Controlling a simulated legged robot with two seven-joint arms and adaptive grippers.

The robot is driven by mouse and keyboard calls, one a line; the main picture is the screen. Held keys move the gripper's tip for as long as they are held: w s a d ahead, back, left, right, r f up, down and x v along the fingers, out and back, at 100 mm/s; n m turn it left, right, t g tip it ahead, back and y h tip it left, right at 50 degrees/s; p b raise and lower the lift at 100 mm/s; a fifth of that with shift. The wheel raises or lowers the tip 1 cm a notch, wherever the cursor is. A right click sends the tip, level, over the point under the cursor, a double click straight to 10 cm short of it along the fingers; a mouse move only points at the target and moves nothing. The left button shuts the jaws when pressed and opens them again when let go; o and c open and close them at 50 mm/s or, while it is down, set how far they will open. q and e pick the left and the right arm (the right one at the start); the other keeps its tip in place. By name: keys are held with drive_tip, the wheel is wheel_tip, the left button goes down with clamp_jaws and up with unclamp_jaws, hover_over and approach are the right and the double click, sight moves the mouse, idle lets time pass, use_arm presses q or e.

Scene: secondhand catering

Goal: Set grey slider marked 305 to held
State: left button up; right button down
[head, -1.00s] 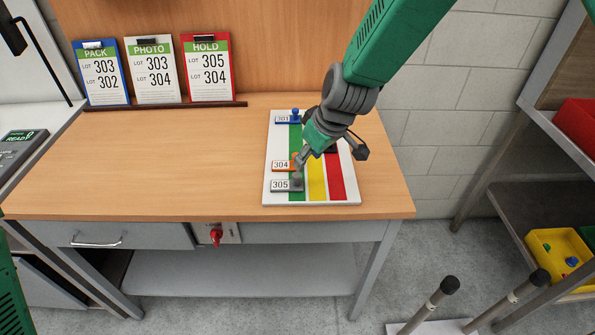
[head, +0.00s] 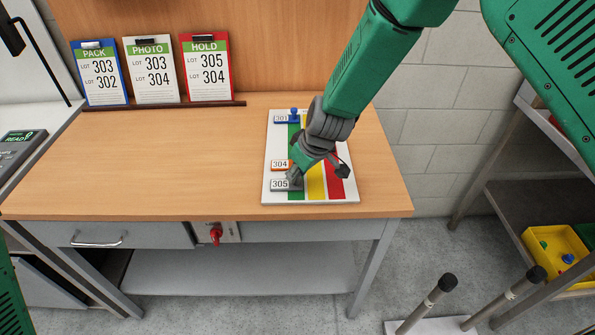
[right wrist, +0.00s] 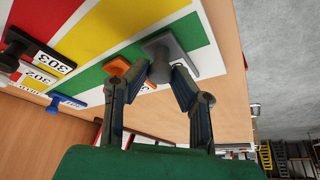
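The grey slider marked 305 (head: 284,184) lies at the near end of a white board (head: 334,200) with green, yellow and red stripes. It sits over the green stripe. In the right wrist view the slider's grey plate and knob (right wrist: 181,53) show close up. My right gripper (head: 294,178) is down at this slider. In the right wrist view its two fingers (right wrist: 160,76) stand apart on either side of the knob; firm contact cannot be made out. The red-framed HOLD card (head: 208,68) lists lots 305 and 304. My left gripper is not in view.
An orange slider marked 304 (head: 280,165) lies just behind the grey one. A blue slider (head: 284,119) is at the far end. Sliders 303 (right wrist: 49,53) and 302 (right wrist: 34,74) show in the right wrist view. The wooden table left of the board is clear.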

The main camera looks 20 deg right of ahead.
drive_tip(key=d, duration=0.2)
drive_tip(key=s+d, duration=0.1)
drive_tip(key=d, duration=0.1)
drive_tip(key=shift+d+r, duration=0.1)
drive_tip(key=shift+d, duration=0.05)
drive_tip(key=shift+s+d, duration=0.1)
drive_tip(key=shift+d, duration=0.3)
drive_tip(key=c, duration=1.4)
unclamp_jaws()
drive_tip(key=shift+a, duration=0.2)
drive_tip(key=shift+r, duration=0.15)
drive_tip(key=v, duration=1.1)
drive_tip(key=shift+s, duration=0.15)
drive_tip(key=shift+d+r, duration=0.1)
drive_tip(key=shift+r, duration=0.05)
